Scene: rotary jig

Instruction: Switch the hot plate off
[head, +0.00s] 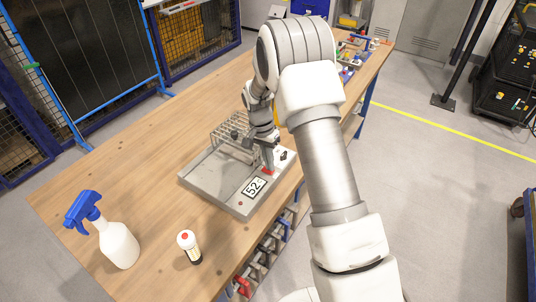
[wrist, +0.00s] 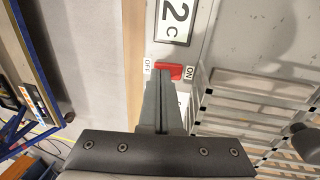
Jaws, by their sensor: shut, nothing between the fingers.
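The hot plate (head: 205,180) is a flat grey unit on the wooden bench. Its white display (head: 254,188) reads 52, and part of it shows in the wrist view (wrist: 174,20) as "2 C". A red switch (wrist: 170,72) lies between an OFF label (wrist: 148,66) on the left and an ON label (wrist: 190,73) on the right. I cannot tell which side is pressed. My gripper (wrist: 166,80) is shut and empty, its fingertips right at the red switch; touching or just above, I cannot tell. In the head view my gripper (head: 268,168) is over the front right of the plate.
A wire rack (head: 232,128) stands at the back of the plate; it shows right of my fingers in the wrist view (wrist: 245,100). The bench's left side (head: 100,170) is clear.

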